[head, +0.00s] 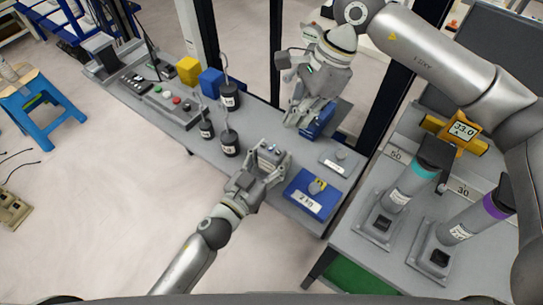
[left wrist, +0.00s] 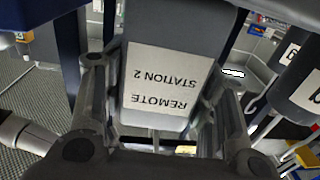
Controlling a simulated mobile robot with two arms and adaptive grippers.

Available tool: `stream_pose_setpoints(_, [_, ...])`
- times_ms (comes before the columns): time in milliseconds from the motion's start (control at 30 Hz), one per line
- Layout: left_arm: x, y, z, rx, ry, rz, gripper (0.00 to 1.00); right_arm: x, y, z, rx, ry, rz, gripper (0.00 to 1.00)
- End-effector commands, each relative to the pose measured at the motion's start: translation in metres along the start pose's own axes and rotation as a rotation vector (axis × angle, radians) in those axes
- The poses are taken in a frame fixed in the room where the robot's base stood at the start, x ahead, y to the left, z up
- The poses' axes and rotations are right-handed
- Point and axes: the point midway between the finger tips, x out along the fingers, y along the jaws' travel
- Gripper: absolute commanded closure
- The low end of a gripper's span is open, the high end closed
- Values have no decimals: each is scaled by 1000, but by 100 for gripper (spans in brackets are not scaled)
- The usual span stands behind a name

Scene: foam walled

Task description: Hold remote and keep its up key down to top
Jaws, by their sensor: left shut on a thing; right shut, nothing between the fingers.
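The remote (left wrist: 165,85) fills the middle of the left wrist view, a grey box with a white label reading REMOTE STATION 2, upside down. My left gripper (head: 268,158) is shut on the remote, with a finger on each side of it. In the head view the remote (head: 271,149) is small and partly covered by the fingers, over the grey bench. Its up key cannot be made out. My right gripper (head: 297,121) is shut and empty, pointing down, above and to the right of the remote and apart from it in the picture.

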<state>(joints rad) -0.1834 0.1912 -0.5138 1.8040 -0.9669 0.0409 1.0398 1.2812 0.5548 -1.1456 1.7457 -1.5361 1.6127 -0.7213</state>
Motion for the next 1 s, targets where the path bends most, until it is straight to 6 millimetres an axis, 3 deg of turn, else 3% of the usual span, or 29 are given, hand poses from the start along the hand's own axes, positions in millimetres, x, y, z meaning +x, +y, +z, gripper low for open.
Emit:
stream_pose_setpoints(167, [0,0,0,0,0,0,75,0,-1,0,-25,1,-13,100])
stream_pose_setpoints(333, [0,0,0,0,0,0,75,2,-7,0,-192,8,-93,100])
stream_pose_setpoints(633, [0,0,0,0,0,0,75,0,-18,7,-758,81,-331,100])
stream_pose_setpoints(1000, [0,0,0,0,0,0,75,-9,-12,30,-1408,231,-562,100])
